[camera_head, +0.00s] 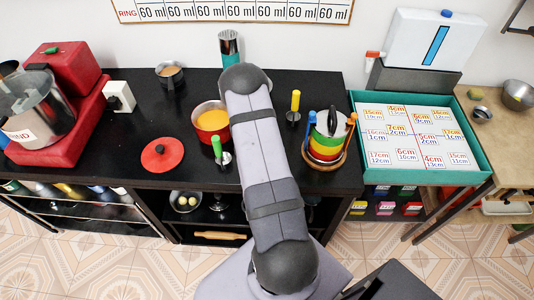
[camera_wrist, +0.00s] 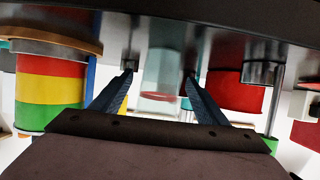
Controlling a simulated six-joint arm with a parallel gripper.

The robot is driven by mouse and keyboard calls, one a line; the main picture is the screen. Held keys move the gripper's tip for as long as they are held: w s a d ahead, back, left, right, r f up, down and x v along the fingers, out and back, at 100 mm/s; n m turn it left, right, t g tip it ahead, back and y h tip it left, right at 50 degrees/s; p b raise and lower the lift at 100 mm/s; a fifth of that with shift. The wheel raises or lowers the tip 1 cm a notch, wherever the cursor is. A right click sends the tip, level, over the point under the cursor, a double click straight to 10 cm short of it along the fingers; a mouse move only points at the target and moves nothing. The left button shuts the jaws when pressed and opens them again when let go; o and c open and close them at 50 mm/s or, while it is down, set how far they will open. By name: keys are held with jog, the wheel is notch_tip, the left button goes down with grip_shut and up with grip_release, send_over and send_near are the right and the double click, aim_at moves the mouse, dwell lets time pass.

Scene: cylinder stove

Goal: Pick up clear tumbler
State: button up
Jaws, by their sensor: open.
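The clear tumbler (camera_wrist: 162,68) shows in the wrist view as a pale see-through shape with a reddish edge, at the dark counter. The wrist picture is upside down, with the counter along the top. My gripper (camera_wrist: 159,74) is open, its two dark blue fingers pointing toward the tumbler. The tumbler appears between the fingertips in the picture; I cannot tell whether they have reached around it. No contact is visible. In the head view my arm covers the tumbler and the gripper.
On the dark counter (camera_head: 110,168), a red pot (camera_head: 205,136) and green-handled tool (camera_head: 217,148) stand left of my arm. Right of it are a yellow-handled tool (camera_head: 295,101) and a coloured banded stack (camera_head: 326,148). A red lid (camera_head: 163,154) lies further left, with bare counter around it.

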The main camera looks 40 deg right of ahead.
jog(key=shift+f, duration=0.1)
jog(key=shift+w+d+f+b, duration=0.35)
jog(key=shift+b, duration=0.55)
jog(key=shift+w+d+f+p, duration=0.1)
jog(key=shift+w+d+p, duration=0.35)
jog(key=shift+d, duration=0.1)
jog(key=shift+x, duration=1.25)
jog(key=shift+f, duration=0.15)
jog(key=c, duration=1.2)
